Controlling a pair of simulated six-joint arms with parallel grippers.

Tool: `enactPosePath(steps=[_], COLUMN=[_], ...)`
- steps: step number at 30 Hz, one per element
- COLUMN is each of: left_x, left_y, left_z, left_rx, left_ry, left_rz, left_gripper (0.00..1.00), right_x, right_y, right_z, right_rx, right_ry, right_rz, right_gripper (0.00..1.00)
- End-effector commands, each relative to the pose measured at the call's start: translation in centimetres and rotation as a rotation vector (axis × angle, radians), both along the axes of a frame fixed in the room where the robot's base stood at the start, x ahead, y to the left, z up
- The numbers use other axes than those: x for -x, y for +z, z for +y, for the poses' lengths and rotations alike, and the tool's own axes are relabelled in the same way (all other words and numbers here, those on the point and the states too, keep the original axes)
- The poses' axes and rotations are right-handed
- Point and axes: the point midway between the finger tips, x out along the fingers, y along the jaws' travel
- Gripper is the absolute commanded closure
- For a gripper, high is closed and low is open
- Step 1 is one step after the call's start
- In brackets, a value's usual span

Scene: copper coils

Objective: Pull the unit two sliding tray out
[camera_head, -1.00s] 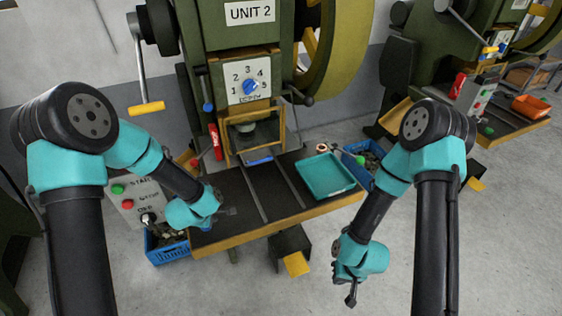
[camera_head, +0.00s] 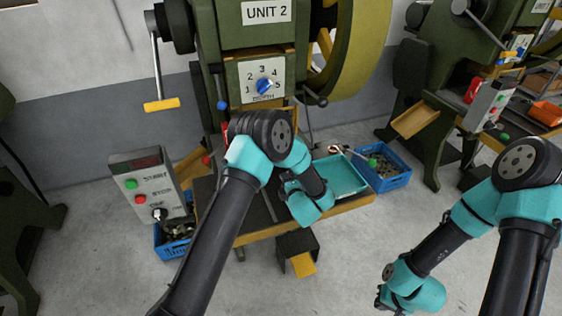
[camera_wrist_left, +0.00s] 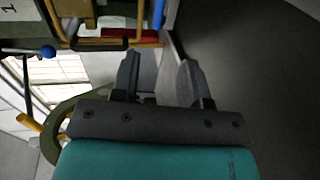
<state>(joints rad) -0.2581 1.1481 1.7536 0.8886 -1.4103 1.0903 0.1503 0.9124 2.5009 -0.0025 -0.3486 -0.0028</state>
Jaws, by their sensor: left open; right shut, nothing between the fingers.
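The unit two press (camera_head: 265,45) stands at the top centre of the head view. My left arm covers its lower opening there, and I cannot make out a sliding tray behind it. In the left wrist view, my open left gripper (camera_wrist_left: 160,65) is empty, with both fingers pointing toward a yellow-edged frame (camera_wrist_left: 90,45) on the press. A dark bar and a red part (camera_wrist_left: 122,35) show at that frame; I cannot tell if either belongs to the tray. My right gripper (camera_head: 381,301) is shut and empty, low over the floor, right of the worktable.
A teal tray (camera_head: 343,180) lies on the worktable's right side. A blue crate (camera_head: 385,178) stands beyond it, and another blue crate (camera_head: 174,247) stands at left below the START/STOP box (camera_head: 150,185). A lever with yellow grip (camera_head: 161,104) hangs left of the press.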

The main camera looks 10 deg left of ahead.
Motion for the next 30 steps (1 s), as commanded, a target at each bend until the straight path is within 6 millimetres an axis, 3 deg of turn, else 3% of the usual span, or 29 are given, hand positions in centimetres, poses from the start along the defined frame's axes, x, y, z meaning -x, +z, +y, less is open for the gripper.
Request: enactPosePath(steps=[14,30], left_x=[-1.0,-8.0], left_y=[-0.3,-2.1], left_z=[0.7,5.3], left_rx=[0.003,0.002], left_ry=[0.0,-0.001], left_rz=[0.001,0.001], left_gripper=[0.59,0.59], right_x=[0.0,0.0], right_y=[0.0,0.0], right_z=[0.0,0.0], right_rx=[0.0,0.0], right_ry=[0.0,0.0], right_rz=[0.0,0.0], right_gripper=[1.0,1.0])
